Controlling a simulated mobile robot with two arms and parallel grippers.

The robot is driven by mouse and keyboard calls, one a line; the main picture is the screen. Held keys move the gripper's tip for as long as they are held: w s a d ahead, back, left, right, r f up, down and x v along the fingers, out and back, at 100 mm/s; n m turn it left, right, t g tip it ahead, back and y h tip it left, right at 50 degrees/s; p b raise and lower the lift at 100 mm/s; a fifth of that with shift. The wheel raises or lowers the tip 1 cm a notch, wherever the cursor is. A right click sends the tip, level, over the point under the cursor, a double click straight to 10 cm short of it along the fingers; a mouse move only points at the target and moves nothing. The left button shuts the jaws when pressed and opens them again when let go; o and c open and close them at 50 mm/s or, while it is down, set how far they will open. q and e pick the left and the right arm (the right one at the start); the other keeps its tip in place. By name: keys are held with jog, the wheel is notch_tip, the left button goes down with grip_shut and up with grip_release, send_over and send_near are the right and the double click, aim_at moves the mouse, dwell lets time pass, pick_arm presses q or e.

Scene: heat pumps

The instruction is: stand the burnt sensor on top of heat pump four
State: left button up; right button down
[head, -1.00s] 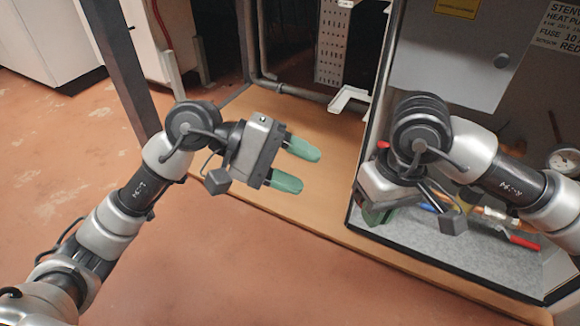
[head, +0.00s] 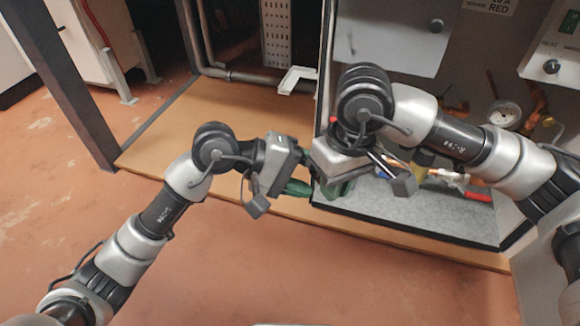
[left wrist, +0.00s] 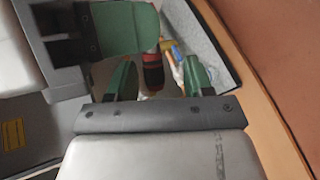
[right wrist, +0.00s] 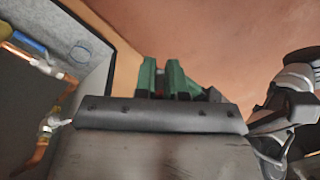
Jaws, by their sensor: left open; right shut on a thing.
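A small red and black piece (left wrist: 153,72), seemingly the sensor, shows in the left wrist view between my left fingers. Any burn marks are too small to tell. My right gripper (head: 335,188) is shut on it; a reddish sliver shows between its green fingers (right wrist: 160,82) in the right wrist view. My left gripper (head: 300,188) is open, its fingers close beside the right gripper, one on each side of the piece; I cannot tell whether they touch it. An open heat pump cabinet (head: 385,35) stands behind my right arm. Its number is not readable, and its top is out of view.
The cabinet's grey floor (head: 440,218) holds pipes, a gauge (head: 503,113) and a red-handled tool (head: 478,196). A wooden board (head: 175,130) runs below it. A dark post (head: 70,85) stands left. The red-brown floor (head: 60,190) in front is clear.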

pick_arm(q)
jog(key=shift+d+f, duration=0.1)
jog(key=shift+d, duration=0.1)
jog(key=shift+c, duration=0.2)
grip_shut()
pick_arm(e)
jog(key=c, duration=1.4)
grip_release()
jog(key=shift+o, duration=1.4)
